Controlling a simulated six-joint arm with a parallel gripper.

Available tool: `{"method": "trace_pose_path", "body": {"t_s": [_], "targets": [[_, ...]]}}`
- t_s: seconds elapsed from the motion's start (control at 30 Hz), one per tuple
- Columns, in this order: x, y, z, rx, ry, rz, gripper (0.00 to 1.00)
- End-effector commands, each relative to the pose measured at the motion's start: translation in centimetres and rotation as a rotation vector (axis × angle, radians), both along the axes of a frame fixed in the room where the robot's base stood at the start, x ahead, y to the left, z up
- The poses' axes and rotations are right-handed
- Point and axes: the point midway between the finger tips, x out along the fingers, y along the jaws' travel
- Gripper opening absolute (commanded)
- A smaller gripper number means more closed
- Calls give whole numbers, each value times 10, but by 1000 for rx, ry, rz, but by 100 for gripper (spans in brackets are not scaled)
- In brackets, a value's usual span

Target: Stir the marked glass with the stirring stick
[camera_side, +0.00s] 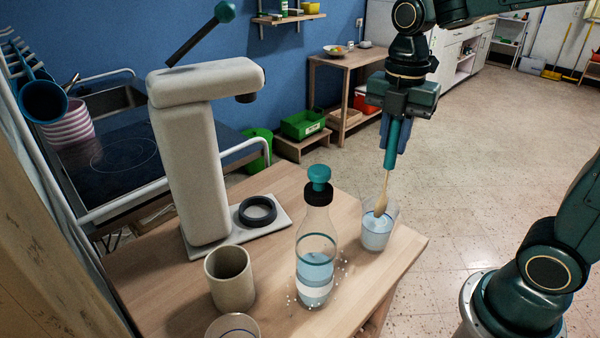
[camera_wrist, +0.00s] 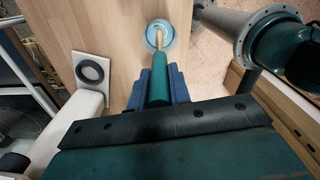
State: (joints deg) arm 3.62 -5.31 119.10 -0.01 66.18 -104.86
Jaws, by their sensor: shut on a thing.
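My gripper (camera_side: 397,136) is shut on the teal handle of the stirring stick (camera_side: 383,195) and holds it nearly upright, slightly tilted. The stick's wooden spoon end reaches down into the mouth of a clear glass (camera_side: 377,238) with pale blue liquid, at the table's right edge. The tip appears to be at or near the liquid; I cannot tell how deep. In the wrist view, the stick's handle (camera_wrist: 160,80) lies between the jaws and its wooden end is over the glass (camera_wrist: 151,41). Another glass (camera_side: 232,328) with a blue line is partly cut off at the front edge.
A bottle with a teal stopper (camera_side: 317,245) stands left of the glass, with small white specks around it. A beige cup (camera_side: 230,278) and a tall beige press stand (camera_side: 190,160) with a dark ring (camera_side: 257,211) are further left.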

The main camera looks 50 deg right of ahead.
Motion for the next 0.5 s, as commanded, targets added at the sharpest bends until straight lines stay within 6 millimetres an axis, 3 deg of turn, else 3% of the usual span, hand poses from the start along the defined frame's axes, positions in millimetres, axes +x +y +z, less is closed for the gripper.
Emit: {"method": "trace_pose_path", "body": {"t_s": [0.5], "targets": [[0,0,-30,0,2,0,0]]}}
